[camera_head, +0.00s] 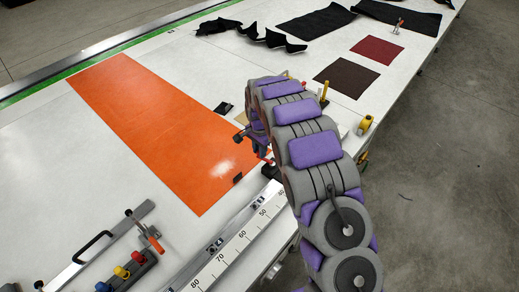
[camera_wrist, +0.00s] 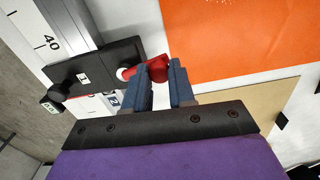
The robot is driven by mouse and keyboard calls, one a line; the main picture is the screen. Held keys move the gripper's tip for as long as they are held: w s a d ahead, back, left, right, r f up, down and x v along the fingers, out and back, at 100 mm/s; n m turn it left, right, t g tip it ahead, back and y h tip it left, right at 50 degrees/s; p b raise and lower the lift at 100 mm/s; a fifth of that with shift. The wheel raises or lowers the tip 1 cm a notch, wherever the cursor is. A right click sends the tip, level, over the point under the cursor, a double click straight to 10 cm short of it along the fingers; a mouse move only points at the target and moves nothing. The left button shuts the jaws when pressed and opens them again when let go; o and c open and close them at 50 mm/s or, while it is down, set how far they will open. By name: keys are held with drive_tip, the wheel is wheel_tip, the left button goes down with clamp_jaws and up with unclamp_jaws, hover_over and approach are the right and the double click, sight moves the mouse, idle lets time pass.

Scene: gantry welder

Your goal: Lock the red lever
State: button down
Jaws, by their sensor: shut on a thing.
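The red lever (camera_wrist: 137,71) shows in the wrist view, with a white end at its left beside a black block (camera_wrist: 95,68). My gripper (camera_wrist: 161,74) has its two blue-grey fingers around the red part and is shut on it. The fingers hide part of the lever. In the head view, a small bit of red (camera_head: 268,159) shows beside my arm near the end of the ruler rail. My arm hides most of the gripper there.
A long ruler rail (camera_head: 232,250) runs along the table's front edge. An orange sheet (camera_head: 150,125) lies flat on the white table. A bench clamp with a red-handled lever (camera_head: 152,241) and several coloured knobs stand at lower left. Dark cloth pieces (camera_head: 317,22) lie at the far side.

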drive_tip(key=shift+w, duration=0.1)
drive_tip(key=c, duration=0.9)
unclamp_jaws()
drive_tip(key=shift+a, duration=0.15)
drive_tip(key=shift+c, duration=0.2)
drive_tip(key=shift+r, duration=0.15)
drive_tip(key=shift+r, duration=0.3)
wheel_tip(320, 180, up, 16)
drive_tip(key=p, duration=0.1)
drive_tip(key=shift+r, duration=0.2)
